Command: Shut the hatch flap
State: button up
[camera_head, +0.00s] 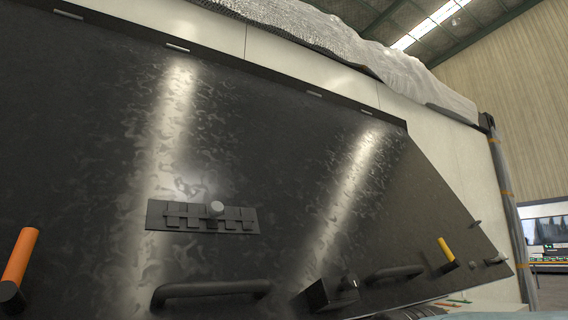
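The hatch flap (290,140) is a large dark, glossy panel that fills most of the head view. It hangs from its top edge along a pale container wall (455,150) and slants outward, its lower right corner standing away from the wall. It carries a slatted plate with a round knob (215,208), a black bar handle (212,289), a second bar handle (396,272), and a black box-shaped fitting (328,294). An orange grip (20,256) and a yellow grip (446,249) stick out near its lower edge. I cannot make out my gripper.
A crumpled silver-grey cover (330,35) lies along the top of the container. A grey post with orange bands (507,205) stands at its right end. Beyond it are a hall wall (510,95) and a distant window (545,230). The floor below the flap is mostly hidden.

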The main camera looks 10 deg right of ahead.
aim_at(101, 129)
jog(key=z, duration=0.2)
jog(key=i, duration=0.55)
jog(key=u, duration=1.35)
jog(key=k, duration=0.65)
jog(key=z, duration=0.1)
